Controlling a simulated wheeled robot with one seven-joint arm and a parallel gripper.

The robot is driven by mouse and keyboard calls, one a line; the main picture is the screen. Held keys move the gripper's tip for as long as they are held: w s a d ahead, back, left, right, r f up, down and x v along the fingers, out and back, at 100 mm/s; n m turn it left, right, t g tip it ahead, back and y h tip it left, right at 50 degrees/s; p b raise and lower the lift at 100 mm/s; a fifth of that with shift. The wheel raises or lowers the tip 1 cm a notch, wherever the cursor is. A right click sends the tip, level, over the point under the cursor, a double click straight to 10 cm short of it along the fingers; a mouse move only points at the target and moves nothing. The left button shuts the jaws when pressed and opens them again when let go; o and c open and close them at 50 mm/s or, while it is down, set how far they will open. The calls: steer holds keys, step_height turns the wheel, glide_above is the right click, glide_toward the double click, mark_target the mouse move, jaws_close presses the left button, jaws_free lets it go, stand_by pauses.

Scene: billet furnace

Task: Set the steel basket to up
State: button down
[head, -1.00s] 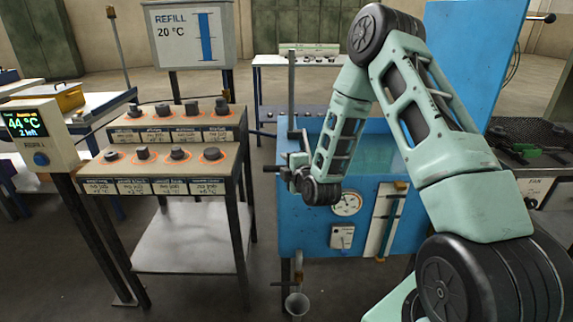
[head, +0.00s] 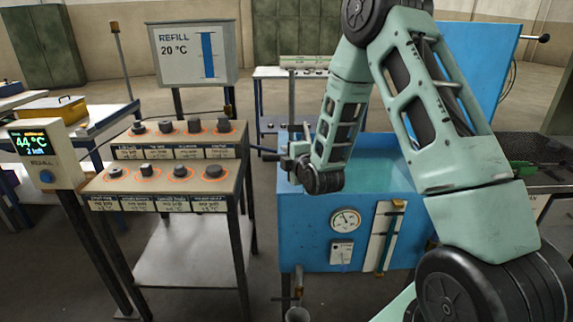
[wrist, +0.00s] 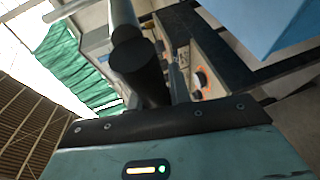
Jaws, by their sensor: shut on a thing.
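The steel basket itself cannot be made out; my arm covers part of the blue tank (head: 308,235) of greenish liquid. A grey upright post (head: 291,100) stands at the tank's left side. A dark bar handle (head: 269,157) sticks out to the left beside this post, above the tank's front rim. My gripper (head: 291,162) is at this handle, small and partly hidden by my own wrist in the head view. In the wrist view a dark round bar (wrist: 140,65) stands directly in front of the gripper body. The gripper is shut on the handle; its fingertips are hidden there.
A refill sign (head: 192,55) stands behind. A gauge (head: 346,220) is on the tank front. A blue panel (head: 475,70) rises behind my arm.

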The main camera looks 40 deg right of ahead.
step_height(320, 180, up, 14)
steer(key=p, duration=0.4)
steer(key=shift+w, duration=0.25)
steer(key=shift+r, duration=0.1)
steer(key=c, duration=1.7)
jaws_free()
steer(key=shift+o, duration=0.7)
steer(key=shift+s+d+r, duration=0.1)
steer(key=shift+s+f, duration=0.15)
steer(key=shift+f, duration=0.05)
